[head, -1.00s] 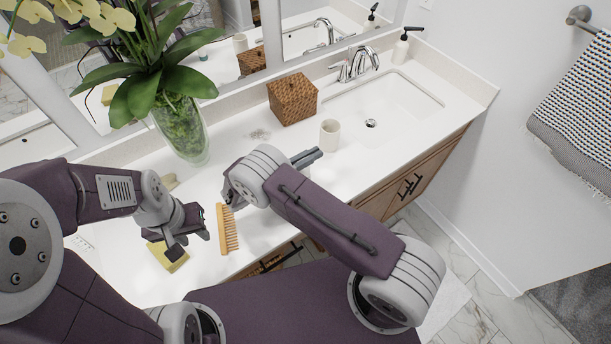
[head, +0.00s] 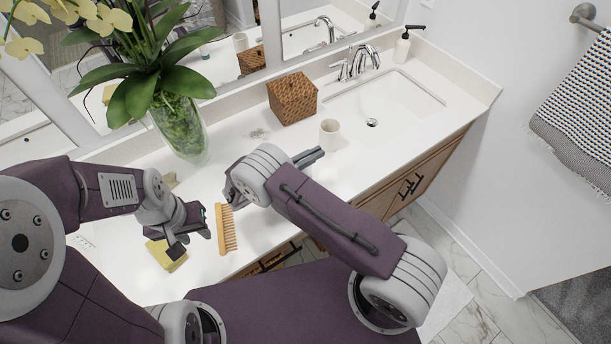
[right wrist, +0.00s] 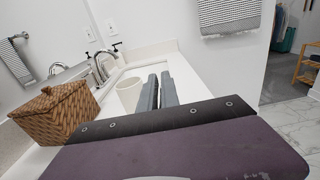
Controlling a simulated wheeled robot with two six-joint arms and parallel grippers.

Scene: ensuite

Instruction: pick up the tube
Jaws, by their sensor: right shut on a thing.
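A white cup (head: 329,134) and a wicker box (head: 293,99) stand close beyond my right gripper. A glass vase (head: 183,135) with orchids stands at the back left. The sink (head: 385,105) and soap bottle (head: 402,48) are to the right. The counter (head: 222,170) is bare around the vase's front.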

